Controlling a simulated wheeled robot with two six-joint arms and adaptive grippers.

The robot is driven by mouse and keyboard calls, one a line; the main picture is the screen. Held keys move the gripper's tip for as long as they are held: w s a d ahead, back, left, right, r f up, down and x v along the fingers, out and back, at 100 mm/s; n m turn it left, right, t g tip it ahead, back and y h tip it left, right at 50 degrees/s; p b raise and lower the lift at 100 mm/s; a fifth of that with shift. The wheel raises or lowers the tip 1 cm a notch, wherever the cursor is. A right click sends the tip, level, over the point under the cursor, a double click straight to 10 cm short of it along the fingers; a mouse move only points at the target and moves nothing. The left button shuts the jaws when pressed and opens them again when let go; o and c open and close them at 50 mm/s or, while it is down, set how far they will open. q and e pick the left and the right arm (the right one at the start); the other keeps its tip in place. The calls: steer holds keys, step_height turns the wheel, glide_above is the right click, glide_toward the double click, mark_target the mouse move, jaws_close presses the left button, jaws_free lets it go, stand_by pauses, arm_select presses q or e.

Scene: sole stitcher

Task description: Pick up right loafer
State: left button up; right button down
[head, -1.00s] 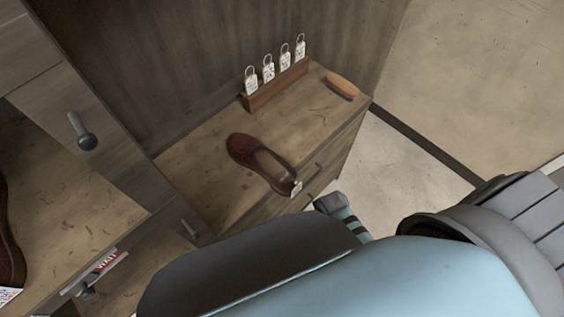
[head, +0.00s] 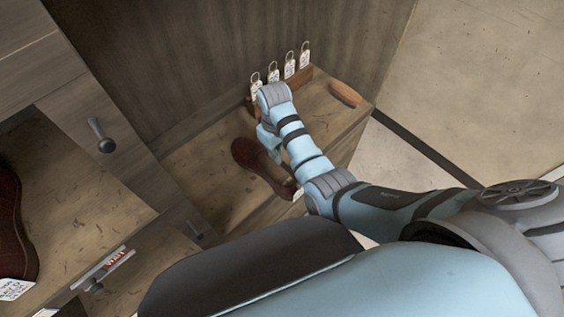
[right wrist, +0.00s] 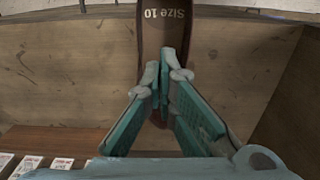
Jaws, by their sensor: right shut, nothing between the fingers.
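A dark red-brown loafer (head: 246,154) lies on the wooden cabinet top in the head view, partly covered by my right arm. Its insole, printed "Size 10", shows in the right wrist view (right wrist: 163,20). My right gripper (head: 266,138) is over the loafer, mostly hidden behind its own wrist. In the right wrist view its fingertips (right wrist: 164,68) are together and empty, in front of the shoe opening. Whether they touch the shoe cannot be told. Another dark red-brown loafer (head: 12,225) with a white tag sits at the left edge. My left gripper is not in view.
A small wooden rack (head: 294,81) with several white tags stands at the back of the cabinet top. An orange-brown oval object (head: 346,93) lies at its right end. A "WAIT" sign (head: 115,258) is on the left shelf edge. A wall stands behind.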

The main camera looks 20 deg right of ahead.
mark_target(286, 182)
step_height(286, 182, down, 10)
steer(key=b, duration=0.3)
steer(key=shift+s+d+r, duration=0.1)
steer(key=shift+r, duration=0.15)
steer(key=s+p, duration=0.1)
steer(key=s+d+r+p, duration=0.1)
steer(key=shift+s+p, duration=0.25)
steer(key=shift+p, duration=0.1)
steer(key=shift+s+d, duration=0.25)
steer(key=shift+s, duration=0.4)
steer(key=shift+w+f, duration=0.15)
